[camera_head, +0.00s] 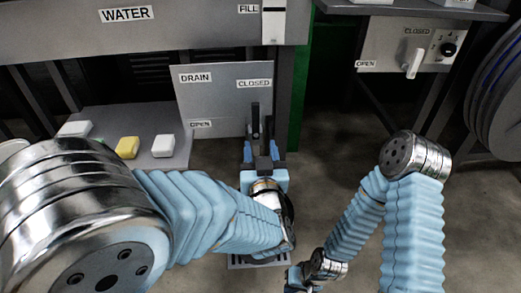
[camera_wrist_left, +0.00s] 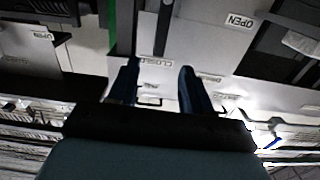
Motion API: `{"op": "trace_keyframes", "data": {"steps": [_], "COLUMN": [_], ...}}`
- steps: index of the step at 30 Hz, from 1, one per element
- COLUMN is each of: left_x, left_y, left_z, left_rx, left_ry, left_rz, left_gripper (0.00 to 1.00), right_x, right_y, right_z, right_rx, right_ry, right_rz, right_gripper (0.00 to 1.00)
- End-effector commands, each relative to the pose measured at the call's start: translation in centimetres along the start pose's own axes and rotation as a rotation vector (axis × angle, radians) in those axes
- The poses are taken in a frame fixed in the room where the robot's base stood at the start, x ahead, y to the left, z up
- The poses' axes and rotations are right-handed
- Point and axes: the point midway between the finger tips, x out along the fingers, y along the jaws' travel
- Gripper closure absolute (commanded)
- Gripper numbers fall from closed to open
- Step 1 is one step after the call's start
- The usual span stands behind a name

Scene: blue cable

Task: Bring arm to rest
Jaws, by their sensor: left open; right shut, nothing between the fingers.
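My left gripper (camera_head: 261,118) is in front of the grey drain panel (camera_head: 215,98), near its right edge and below the CLOSED label. My right arm is folded at the lower right of the head view. Its right gripper (camera_head: 295,277) is low at the bottom edge, partly cut off, so its fingertips are not clear.
A grey shelf (camera_head: 105,122) at the left carries a yellow block (camera_head: 127,147) and white blocks (camera_head: 163,146). A control box (camera_head: 405,45) with a white lever stands at the upper right. A dark reel (camera_head: 497,95) is at the right edge.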

Motion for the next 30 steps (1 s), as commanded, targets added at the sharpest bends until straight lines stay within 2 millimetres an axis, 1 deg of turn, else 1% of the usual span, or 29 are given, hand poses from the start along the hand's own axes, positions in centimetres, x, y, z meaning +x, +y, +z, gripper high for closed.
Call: {"op": "trace_keyframes", "data": {"steps": [5,7,8,10,11,12,14,15,17,18,20,21,23,24,27,30], "left_x": [0.0,0.3,0.5,1.5,2.0,2.6,3.3,3.4,2.8,1.9,0.0,-1.7,-4.6,-6.5,-11.0,-14.1], "left_y": [0.0,-0.2,-0.3,-1.0,-1.4,-2.1,-3.6,-4.7,-6.4,-7.5,-9.3,-10.3,-11.4,-12.0,-12.8,-13.0], "left_z": [0.0,0.5,1.1,3.4,4.8,7.3,11.8,15.1,20.1,23.4,28.0,30.8,34.2,36.1,39.0,40.3], "left_rx": [0.0,0.003,0.006,0.019,0.025,0.033,0.04,0.037,0.023,0.005,-0.035,-0.068,-0.127,-0.169,-0.267,-0.342], "left_ry": [-0.001,-0.012,-0.026,-0.082,-0.119,-0.181,-0.3,-0.393,-0.543,-0.647,-0.806,-0.914,-1.062,-1.153,-1.335,-1.45], "left_rz": [0.0,0.001,0.003,0.013,0.02,0.031,0.051,0.065,0.087,0.099,0.115,0.125,0.14,0.15,0.176,0.199], "left_gripper": [0.51,0.51,0.51,0.51,0.51,0.51,0.51,0.51,0.51,0.51,0.51,0.51,0.51,0.51,0.51,0.51], "right_x": [0.0,0.0,0.0,0.0,0.0,0.0,0.0,0.0,0.0,0.0,0.0,0.0,0.0,0.0,0.0,0.0], "right_y": [0.0,0.0,0.0,0.0,0.0,0.0,0.0,0.0,0.0,0.0,0.0,0.0,0.0,0.0,0.0,0.0], "right_z": [0.0,0.0,0.0,0.0,0.0,0.0,0.0,0.0,0.0,0.0,0.0,0.0,0.0,0.0,0.0,0.0], "right_rx": [0.0,0.0,0.0,0.0,0.0,0.0,0.0,0.0,0.0,0.0,0.0,0.0,0.0,0.0,0.0,0.0], "right_ry": [0.0,0.0,0.0,0.0,0.0,0.0,0.0,0.0,0.0,0.0,0.0,0.0,0.0,0.0,0.0,0.0], "right_rz": [0.0,0.0,0.0,0.0,0.0,0.0,0.0,0.0,0.0,0.0,0.0,0.0,0.0,0.0,0.0,0.0], "right_gripper": [1.0,1.0,1.0,1.0,1.0,1.0,1.0,1.0,1.0,1.0,1.0,1.0,1.0,1.0,1.0,1.0]}}
